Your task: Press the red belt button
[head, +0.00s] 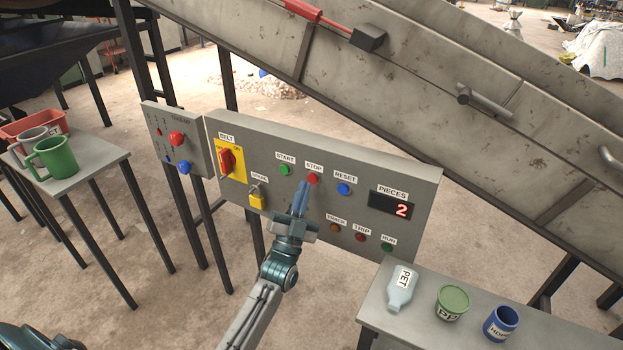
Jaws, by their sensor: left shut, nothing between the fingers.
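The red button (313,179) under the STOP label sits on the grey control panel (400,235), between the green START button (285,170) and the blue RESET button (344,189). A BELT label stands above a red rotary switch (227,160) on a yellow plate at the panel's left. My left gripper (304,185) is shut and empty, its blue fingertips just below and left of the red button in the picture. I cannot tell whether they touch it. My right gripper is not in view.
A yellow padlock (257,198) hangs on the panel, and a display (391,206) reads 2. A smaller box (160,135) stands left. The sloping conveyor (450,90) rises behind.

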